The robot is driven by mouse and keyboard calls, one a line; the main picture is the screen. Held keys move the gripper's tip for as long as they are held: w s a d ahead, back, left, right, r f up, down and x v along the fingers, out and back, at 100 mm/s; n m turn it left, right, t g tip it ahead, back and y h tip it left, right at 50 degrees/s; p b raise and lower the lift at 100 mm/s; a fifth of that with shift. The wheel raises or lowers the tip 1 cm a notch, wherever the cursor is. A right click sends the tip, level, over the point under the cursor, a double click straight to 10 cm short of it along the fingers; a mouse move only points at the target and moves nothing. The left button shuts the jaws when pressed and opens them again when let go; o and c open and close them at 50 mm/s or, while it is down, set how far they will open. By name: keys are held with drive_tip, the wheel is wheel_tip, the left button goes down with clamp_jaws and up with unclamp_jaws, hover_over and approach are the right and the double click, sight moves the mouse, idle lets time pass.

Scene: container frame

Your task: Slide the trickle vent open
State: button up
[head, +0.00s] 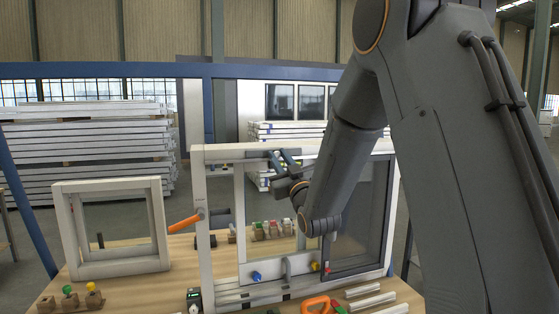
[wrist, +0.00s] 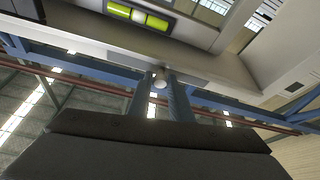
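The trickle vent (head: 258,154) is a dark grey strip on the top rail of the large white window frame (head: 200,230). My gripper (head: 286,157) is at this strip, its two bluish fingers pointing up to the rail. In the wrist view my gripper (wrist: 160,78) has its fingers apart, one on each side of a small pale round knob (wrist: 160,85) under the rail. Whether both fingers touch the knob cannot be made out. A yellow-green strip with a pale piece in its middle (wrist: 140,15) shows on the frame. My arm hides the right part of the top rail.
A smaller white frame (head: 68,240) stands at the left on the wooden bench (head: 135,290). Orange clamp-like tool (head: 316,304) and white strips (head: 365,300) lie in front. Small coloured pieces stand nearby.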

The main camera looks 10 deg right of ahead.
drive_tip(key=o, duration=0.4)
drive_tip(key=shift+d, duration=0.35)
drive_tip(key=shift+a, duration=0.15)
drive_tip(key=shift+s+f, duration=0.25)
drive_tip(key=shift+s, duration=0.1)
drive_tip(key=b+v, duration=0.3)
drive_tip(key=v, duration=0.4)
drive_tip(key=shift+r, duration=0.1)
